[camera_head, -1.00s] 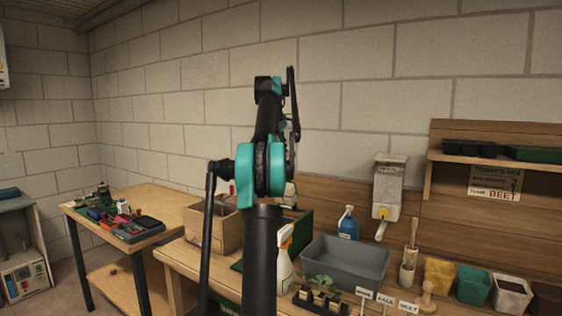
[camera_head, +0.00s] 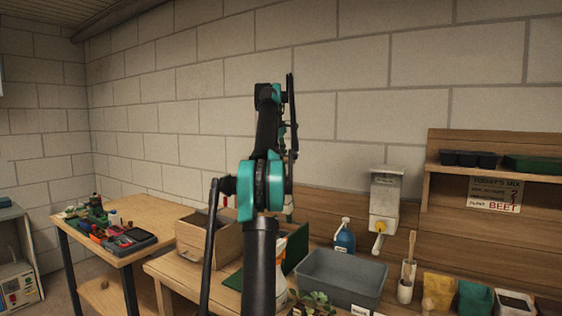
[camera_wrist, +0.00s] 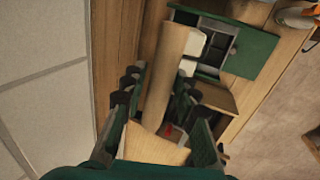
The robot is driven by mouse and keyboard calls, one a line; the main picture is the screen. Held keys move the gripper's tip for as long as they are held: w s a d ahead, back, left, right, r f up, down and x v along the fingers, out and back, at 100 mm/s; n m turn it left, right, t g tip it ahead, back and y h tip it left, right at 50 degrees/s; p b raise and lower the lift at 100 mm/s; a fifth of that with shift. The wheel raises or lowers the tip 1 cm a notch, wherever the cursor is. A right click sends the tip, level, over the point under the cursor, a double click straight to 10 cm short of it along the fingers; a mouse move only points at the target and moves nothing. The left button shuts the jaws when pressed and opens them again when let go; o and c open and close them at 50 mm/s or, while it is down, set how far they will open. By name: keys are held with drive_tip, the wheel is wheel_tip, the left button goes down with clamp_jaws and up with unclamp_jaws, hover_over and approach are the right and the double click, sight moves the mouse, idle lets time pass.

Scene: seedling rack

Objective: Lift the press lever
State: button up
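In the wrist view my gripper (camera_wrist: 159,80) has its dark fingers spread apart, with a long wooden bar (camera_wrist: 166,72) showing between and beyond them. I cannot tell whether this bar is the press lever or whether either finger touches it. Beyond it is a green panel (camera_wrist: 250,55) beside dark compartments and white pieces. A small red spot (camera_wrist: 172,132) shows low between the fingers. In the head view my own arm hides the gripper and most of what is behind it; a green board (camera_head: 297,247) shows just to its right. No lever is clearly identifiable there.
A wooden box (camera_head: 195,248) stands left of my arm on the bench. A grey tub (camera_head: 345,292), a blue spray bottle (camera_head: 344,238) and a wall dispenser (camera_head: 384,200) are to the right. A side table (camera_head: 150,208) with tools stands at left. The upper wall is clear.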

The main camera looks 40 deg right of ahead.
drive_tip(key=shift+o, duration=0.8)
drive_tip(key=shift+r, duration=0.1)
drive_tip(key=shift+v, duration=1.45)
drive_tip(key=s+a, duration=0.4)
drive_tip(key=a, duration=0.7)
drive_tip(key=shift+s, duration=0.3)
drive_tip(key=shift+a, duration=0.15)
